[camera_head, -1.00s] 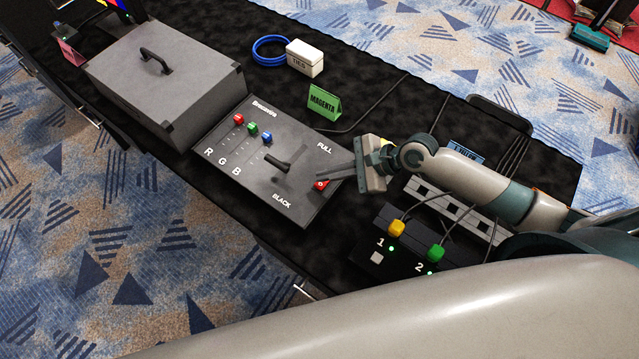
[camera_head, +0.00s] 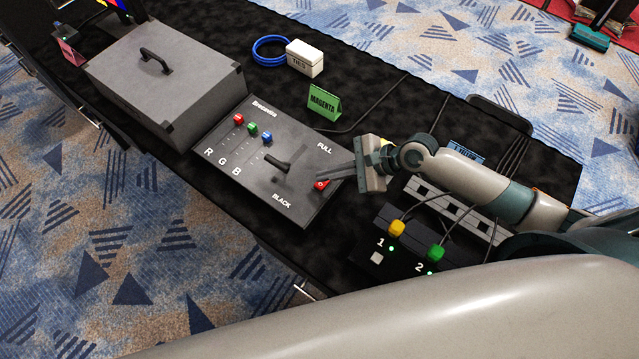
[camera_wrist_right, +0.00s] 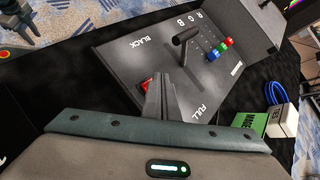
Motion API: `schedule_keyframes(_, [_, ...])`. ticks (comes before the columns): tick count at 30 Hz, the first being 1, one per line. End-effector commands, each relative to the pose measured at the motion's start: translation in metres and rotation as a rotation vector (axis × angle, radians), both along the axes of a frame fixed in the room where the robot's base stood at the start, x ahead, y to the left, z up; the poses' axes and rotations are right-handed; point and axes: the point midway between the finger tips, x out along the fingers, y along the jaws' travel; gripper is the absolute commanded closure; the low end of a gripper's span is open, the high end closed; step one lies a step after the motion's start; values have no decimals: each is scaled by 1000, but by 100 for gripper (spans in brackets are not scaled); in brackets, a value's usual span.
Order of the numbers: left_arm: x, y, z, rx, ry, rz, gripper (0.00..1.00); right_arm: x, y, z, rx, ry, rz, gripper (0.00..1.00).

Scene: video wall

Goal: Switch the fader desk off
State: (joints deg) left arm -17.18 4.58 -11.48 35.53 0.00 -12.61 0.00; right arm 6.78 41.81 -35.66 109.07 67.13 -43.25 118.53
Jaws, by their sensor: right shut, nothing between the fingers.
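The fader desk (camera_head: 224,178) is a dark sloped panel with R, G and B sliders, a black lever (camera_head: 277,163) between FULL and BLACK, and a red rocker switch (camera_head: 321,184) at its right edge. My right gripper (camera_head: 322,176) is shut and empty, its fingertips just over the desk by the red switch. In the right wrist view the shut fingers (camera_wrist_right: 159,82) point at the desk, and the red switch (camera_wrist_right: 146,85) shows beside them, partly hidden. I cannot tell whether the fingers touch it.
A grey case (camera_head: 165,80) stands left of the desk. A green MAGENTA sign (camera_head: 324,102), a white box (camera_head: 305,58) and a blue cable coil (camera_head: 268,50) lie behind. A black box with yellow and green plugs (camera_head: 397,228) sits at right, with cables running across the table.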

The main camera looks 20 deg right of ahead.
Motion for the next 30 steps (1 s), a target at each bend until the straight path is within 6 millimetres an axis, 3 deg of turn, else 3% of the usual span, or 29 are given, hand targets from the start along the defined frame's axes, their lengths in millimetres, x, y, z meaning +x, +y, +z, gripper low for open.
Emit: schedule_keyframes(30, [0,0,7,0,0,0,65,-2,2,-8,1,0,0,100])
